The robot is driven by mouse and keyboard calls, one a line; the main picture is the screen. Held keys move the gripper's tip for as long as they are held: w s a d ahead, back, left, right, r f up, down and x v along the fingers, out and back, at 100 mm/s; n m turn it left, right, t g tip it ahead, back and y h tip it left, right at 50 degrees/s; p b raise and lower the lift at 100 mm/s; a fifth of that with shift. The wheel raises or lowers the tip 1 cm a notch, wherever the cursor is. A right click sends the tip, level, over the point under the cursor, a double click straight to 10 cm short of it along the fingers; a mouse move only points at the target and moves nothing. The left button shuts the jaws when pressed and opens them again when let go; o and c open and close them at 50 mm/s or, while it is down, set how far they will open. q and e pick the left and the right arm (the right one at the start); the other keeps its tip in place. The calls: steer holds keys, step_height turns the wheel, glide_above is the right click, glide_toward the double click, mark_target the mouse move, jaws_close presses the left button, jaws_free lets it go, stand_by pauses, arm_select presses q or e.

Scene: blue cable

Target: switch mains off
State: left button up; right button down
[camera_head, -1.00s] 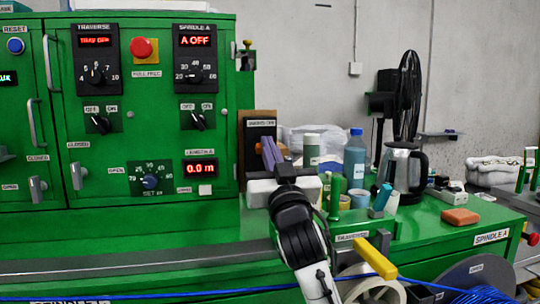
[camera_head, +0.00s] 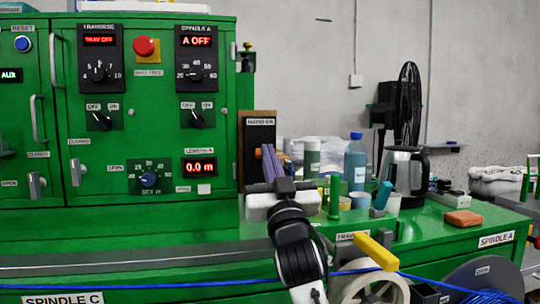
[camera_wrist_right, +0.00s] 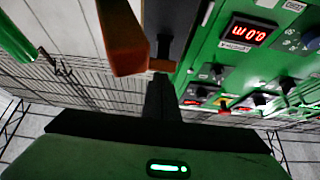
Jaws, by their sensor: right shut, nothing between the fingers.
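The mains switch (camera_head: 261,133) is a dark upright panel on a brown board at the right end of the green cabinet. The small label at its top starts with "MAINS"; the rest is hard to read. An orange-red handle (camera_wrist_right: 120,40) shows large in the right wrist view; a small orange part also shows beside my fingers in the head view. My right gripper (camera_head: 268,152) is shut and empty, pointing up in front of the lower panel. Its dark fingers (camera_wrist_right: 163,90) appear close to the handle; I cannot tell whether they touch. My left gripper is out of view.
The green cabinet (camera_head: 150,215) carries knobs and red displays on the left. Bottles (camera_head: 355,160), a kettle (camera_head: 403,170) and an orange block (camera_head: 462,218) stand on the bench at right. A blue cable (camera_head: 190,280) runs across the front below.

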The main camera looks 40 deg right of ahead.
steer(key=shift+w+d+f, duration=0.15)
steer(key=shift+w+f, duration=0.15)
steer(key=shift+f, duration=0.45)
steer(key=shift+w+d+f, duration=0.1)
steer(key=shift+w, duration=0.1)
steer(key=b+v, duration=0.1)
steer(key=v, duration=0.9)
steer(key=shift+s, duration=0.2)
